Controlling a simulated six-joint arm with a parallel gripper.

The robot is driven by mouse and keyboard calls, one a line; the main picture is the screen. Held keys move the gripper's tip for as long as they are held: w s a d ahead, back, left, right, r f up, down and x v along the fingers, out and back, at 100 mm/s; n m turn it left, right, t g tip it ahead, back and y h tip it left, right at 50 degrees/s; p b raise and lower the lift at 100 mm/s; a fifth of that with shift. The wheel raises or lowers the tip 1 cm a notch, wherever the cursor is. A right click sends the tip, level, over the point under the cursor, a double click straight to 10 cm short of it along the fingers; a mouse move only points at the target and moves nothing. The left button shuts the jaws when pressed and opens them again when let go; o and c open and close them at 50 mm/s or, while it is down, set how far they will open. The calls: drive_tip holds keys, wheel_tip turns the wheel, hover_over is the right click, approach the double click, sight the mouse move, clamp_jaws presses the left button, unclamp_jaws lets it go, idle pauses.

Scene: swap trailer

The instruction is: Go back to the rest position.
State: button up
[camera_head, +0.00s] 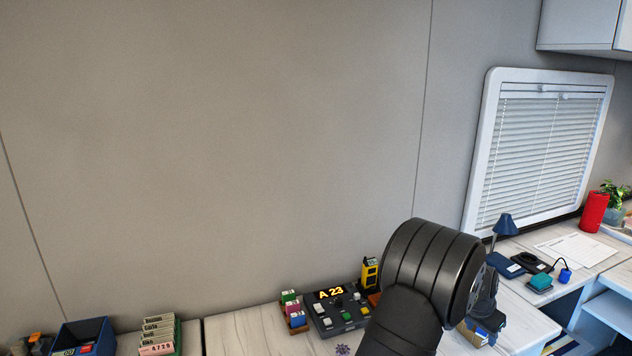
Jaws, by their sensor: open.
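My dark, ribbed arm link (428,275) rises from the bottom edge right of centre, in front of the worktop. A further dark part (487,298) shows just behind its right side. I cannot make out any gripper fingers, so my gripper is not seen and nothing shows whether it holds a thing.
A control panel (336,316) reading "A 23" stands left of my arm, beside a rack of coloured pieces (293,311) and a yellow device (370,273). A blue bin (84,334) and card stack (158,335) are lower left. A blue lamp (505,225) stands right. The space above is clear.

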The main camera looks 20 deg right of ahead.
drive_tip(key=w+a+f, duration=0.1)
drive_tip(key=w+f, duration=0.1)
drive_tip(key=w, duration=0.2)
drive_tip(key=w+a+f, duration=0.1)
drive_tip(key=w+f, duration=0.2)
drive_tip(key=w, duration=0.1)
drive_tip(key=w+a+f, duration=0.2)
drive_tip(key=w+f, duration=0.1)
drive_tip(key=w, duration=0.2)
